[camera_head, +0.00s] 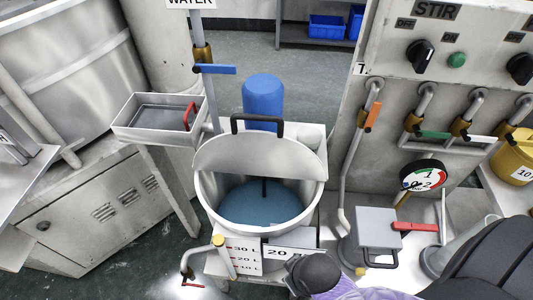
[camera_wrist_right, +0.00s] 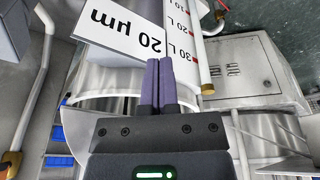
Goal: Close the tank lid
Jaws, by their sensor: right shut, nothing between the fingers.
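The tank (camera_head: 207,208) is a round pale metal vessel in the middle of the head view, with blue liquid and a dark rod inside. Its lid (camera_head: 262,158) is a pale plate standing raised at the back of the rim, with a black handle (camera_head: 257,118) on its upper edge. The tank mouth is open. My right gripper (camera_wrist_right: 158,62) is shut and empty in the wrist view, beside the tank's front signs. In the head view its arm comes from the lower right; the fingertips are hard to make out there. My left gripper is in neither view.
A "20 µm" sign (camera_wrist_right: 118,30) and a litre scale (camera_head: 243,254) are on the tank's front. A blue cylinder (camera_head: 263,92) stands behind the lid. A tray (camera_head: 140,128) is at left. A grey box (camera_head: 377,226) with a red lever (camera_head: 415,226) and a valve panel are at right.

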